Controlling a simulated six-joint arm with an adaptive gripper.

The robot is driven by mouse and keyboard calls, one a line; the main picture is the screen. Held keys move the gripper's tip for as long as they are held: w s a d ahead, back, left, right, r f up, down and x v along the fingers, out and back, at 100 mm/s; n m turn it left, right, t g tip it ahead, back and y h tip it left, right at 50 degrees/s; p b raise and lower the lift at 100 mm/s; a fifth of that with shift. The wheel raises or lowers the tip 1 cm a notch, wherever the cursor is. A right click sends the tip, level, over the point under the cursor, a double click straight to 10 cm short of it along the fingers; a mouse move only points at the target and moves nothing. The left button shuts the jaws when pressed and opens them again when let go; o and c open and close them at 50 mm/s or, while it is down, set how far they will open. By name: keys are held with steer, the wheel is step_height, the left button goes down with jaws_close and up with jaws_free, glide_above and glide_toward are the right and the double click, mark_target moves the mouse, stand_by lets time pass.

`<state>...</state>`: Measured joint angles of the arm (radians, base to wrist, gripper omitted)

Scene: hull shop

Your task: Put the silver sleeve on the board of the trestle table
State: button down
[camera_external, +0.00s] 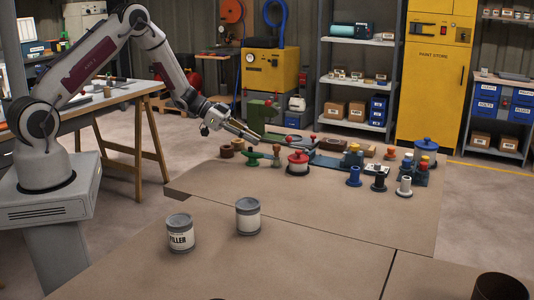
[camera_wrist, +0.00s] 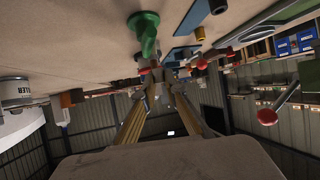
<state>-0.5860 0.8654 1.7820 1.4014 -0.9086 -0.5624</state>
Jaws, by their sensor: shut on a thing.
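A pale grey flanged sleeve (camera_external: 405,186), likely the silver one, stands upright on the worktable to the right, apart from my gripper. A blue sleeve (camera_external: 354,176) and a black sleeve (camera_external: 379,181) stand to its left. The trestle table (camera_external: 122,94) with wooden legs is at the left, behind my arm.
A green anvil-like piece (camera_wrist: 145,30) is close to the fingertips. A red-and-white pot (camera_external: 298,163) and several small parts crowd the worktable's far side. A filler tin (camera_external: 181,233) and another tin (camera_external: 248,216) stand in front. The worktable's middle is clear.

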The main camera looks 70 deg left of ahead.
steer(key=w+a+r+n+t+y, duration=0.1)
steer(key=w+a+r+n+y, duration=0.2)
steer(key=w+a, duration=0.3)
steer(key=shift+a+r, duration=0.15)
steer(key=shift+a, duration=0.85)
steer(key=shift+f, duration=3.15)
steer(key=shift+f, duration=0.1)
steer(key=shift+f, duration=1.8)
steer(key=shift+s+f, duration=0.1)
